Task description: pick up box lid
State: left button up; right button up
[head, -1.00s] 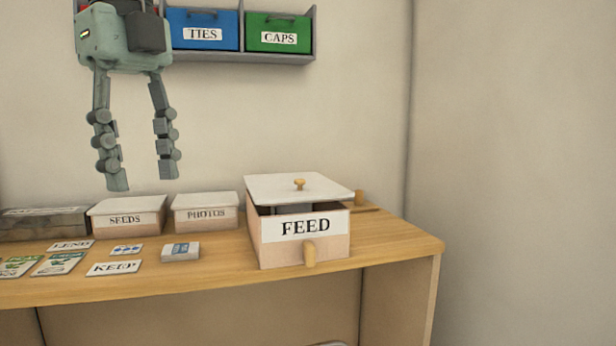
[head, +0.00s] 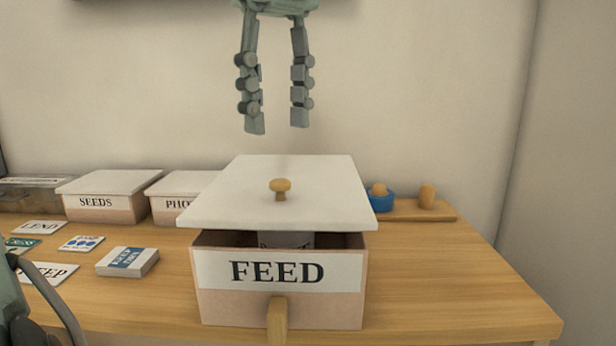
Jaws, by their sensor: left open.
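The white box lid (head: 310,200) with a small wooden knob (head: 280,187) lies tilted on the FEED box (head: 214,300), its front raised off the rim so a dark gap shows. Something pale with partly hidden print shows inside the gap. A wooden peg-like handle (head: 277,318) stands at the front of the box. My left gripper (head: 277,126) is open and empty, fingers pointing down, above the lid and apart from it.
Lidded SEEDS (head: 108,207) and PHOTOS (head: 165,208) boxes stand left of the lid. Cards and a card stack (head: 128,262) lie at the left. A wooden board (head: 440,213) with a blue ring (head: 381,203) is behind right. The table's right side is clear.

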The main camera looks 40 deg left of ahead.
aim_at(279, 180)
pick_arm(q)
jog(key=f, duration=0.6)
jog(key=shift+s+d+f, duration=0.1)
jog(key=shift+s+f, duration=0.1)
jog(key=shift+f, duration=0.45)
pick_arm(e)
jog(key=shift+s+d+f, duration=0.1)
jog(key=shift+s+f, duration=0.35)
jog(key=shift+f, duration=0.1)
pick_arm(q)
grip_shut()
